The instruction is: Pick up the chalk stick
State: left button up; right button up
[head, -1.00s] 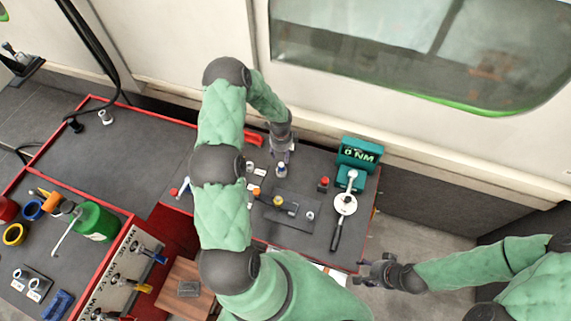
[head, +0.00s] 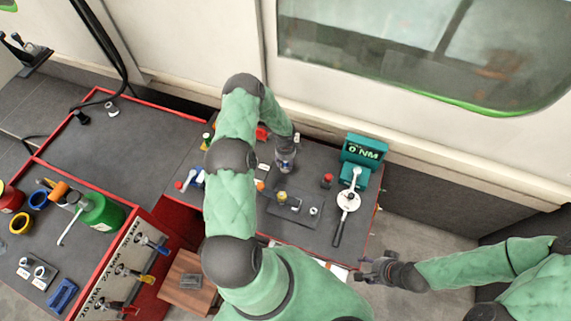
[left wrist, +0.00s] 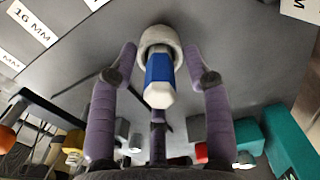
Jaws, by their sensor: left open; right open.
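The chalk stick (left wrist: 160,82) appears to be the white-tipped piece with a blue band, standing upright in a round whitish base (left wrist: 162,38) in the left wrist view. My left gripper (head: 285,168) is over the right-hand bench top in the head view and hides the stick there. In the left wrist view the purple-padded fingers of my left gripper (left wrist: 160,65) are open on either side of the stick, with gaps left and right. My right gripper (head: 366,272) is open and empty, beyond the bench's front right corner.
A teal torque meter (head: 364,150) and a dial wrench (head: 348,200) stand right of my left gripper. A red-capped item (head: 327,180) and a dark plate with small parts (head: 290,206) are near. The left bench top (head: 120,145) is mostly clear.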

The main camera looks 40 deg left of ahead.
pick_arm(q)
grip_shut()
jog(key=shift+r, duration=0.15)
jog(key=shift+r, duration=0.85)
jog(key=s+d+r+b, duration=0.2)
jog(key=s+d+r, duration=0.5)
jog(key=s+r, duration=0.4)
jog(key=shift+s+b, duration=0.4)
jog(key=shift+s, duration=0.15)
